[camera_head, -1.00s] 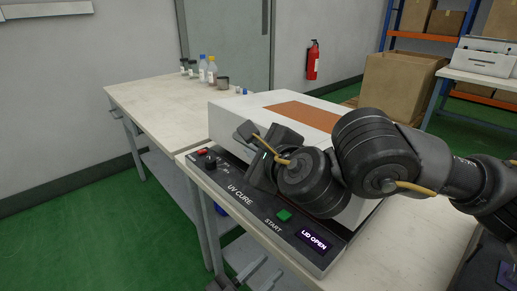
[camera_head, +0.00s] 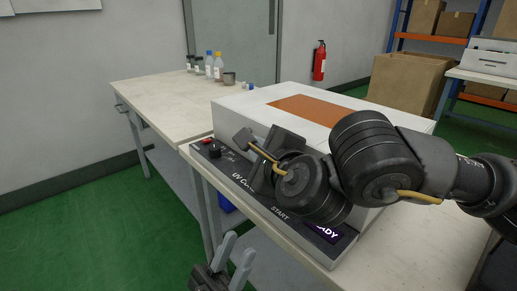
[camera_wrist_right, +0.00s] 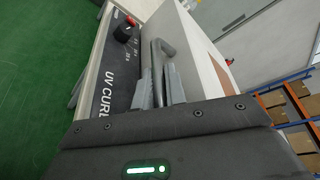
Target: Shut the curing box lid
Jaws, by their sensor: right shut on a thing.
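The white curing box (camera_head: 390,115) stands on a bench, its lid (camera_head: 248,98) with an orange panel (camera_head: 308,109) lying flat. Its front panel reads UV CURE and START; the display (camera_head: 326,233) shows letters ending in "ADY", partly covered by my arm. My right gripper (camera_head: 262,148) is at the lid's front. In the right wrist view its fingers (camera_wrist_right: 158,85) are shut on the grey lid handle (camera_wrist_right: 161,48). My left gripper (camera_head: 240,247) is low in front of the bench, its two fingers apart and empty. The start button is hidden behind my right arm.
A second bench (camera_head: 165,105) at the back left holds several bottles (camera_head: 214,66) and a grey cup (camera_head: 229,79). Shelving with cartons (camera_head: 405,85) stands at the back right. Green floor at left is free.

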